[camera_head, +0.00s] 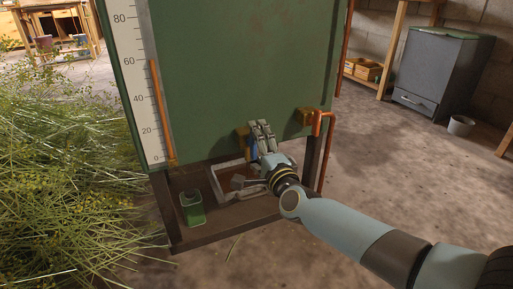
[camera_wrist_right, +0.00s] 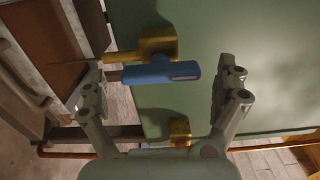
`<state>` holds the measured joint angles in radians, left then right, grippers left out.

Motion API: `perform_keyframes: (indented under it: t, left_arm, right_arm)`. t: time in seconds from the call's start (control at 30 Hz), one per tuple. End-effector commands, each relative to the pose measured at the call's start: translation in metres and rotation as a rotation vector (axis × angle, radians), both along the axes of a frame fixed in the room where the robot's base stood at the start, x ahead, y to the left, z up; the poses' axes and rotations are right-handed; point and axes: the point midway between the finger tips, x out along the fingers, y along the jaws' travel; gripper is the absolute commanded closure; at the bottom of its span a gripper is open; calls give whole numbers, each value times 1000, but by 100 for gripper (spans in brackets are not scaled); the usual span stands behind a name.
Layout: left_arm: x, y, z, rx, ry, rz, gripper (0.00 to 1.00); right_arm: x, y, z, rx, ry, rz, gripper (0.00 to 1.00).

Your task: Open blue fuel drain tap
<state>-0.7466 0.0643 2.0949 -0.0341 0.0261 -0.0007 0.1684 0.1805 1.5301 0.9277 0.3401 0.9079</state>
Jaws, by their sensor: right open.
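The blue tap handle (camera_head: 253,153) is on a brass valve body (camera_head: 242,137) low on the front of the green tank (camera_head: 240,70). In the right wrist view the blue handle (camera_wrist_right: 160,73) lies roughly crosswise below the brass body (camera_wrist_right: 158,43). My right gripper (camera_head: 262,128) is at the tap and partly covers it in the head view. In the wrist view its jaws (camera_wrist_right: 158,75) are wide apart, one finger on each side of the handle, with the right finger clear of it. The left gripper is not in view.
A metal-rimmed tray (camera_head: 218,190) sits below the tap. A green container (camera_head: 193,212) stands on the dark frame ledge to its left. A second brass fitting (camera_head: 305,117) with a copper pipe (camera_head: 327,150) is to the right. Cut herbs (camera_head: 60,180) heap at left.

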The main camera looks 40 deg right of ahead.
Motion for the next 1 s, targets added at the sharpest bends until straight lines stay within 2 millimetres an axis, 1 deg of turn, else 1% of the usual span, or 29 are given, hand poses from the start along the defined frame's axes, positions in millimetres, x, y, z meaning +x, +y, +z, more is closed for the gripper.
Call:
perform_keyframes:
  t: [0.07, 0.17, 0.4, 0.5, 0.6, 0.73, 1.0]
  left_arm:
    - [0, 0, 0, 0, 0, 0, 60]
    - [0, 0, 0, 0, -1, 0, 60]
    - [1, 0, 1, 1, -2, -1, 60]
    - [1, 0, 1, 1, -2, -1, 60]
    - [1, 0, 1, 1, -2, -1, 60]
    - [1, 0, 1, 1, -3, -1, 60]
    - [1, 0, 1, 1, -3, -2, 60]
  right_arm:
    - [-6, 2, -1, 0, 2, 0, 0]
    - [-21, 5, -2, 1, 3, 0, 0]
    - [-74, 18, -2, 0, 4, -1, 0]
    - [-93, 22, -1, 0, 4, 0, 0]
    - [-106, 25, -1, 1, 3, -1, 0]
    - [-115, 27, -1, 0, 2, 0, 0]
    - [-116, 28, 0, 1, 1, 0, 0]
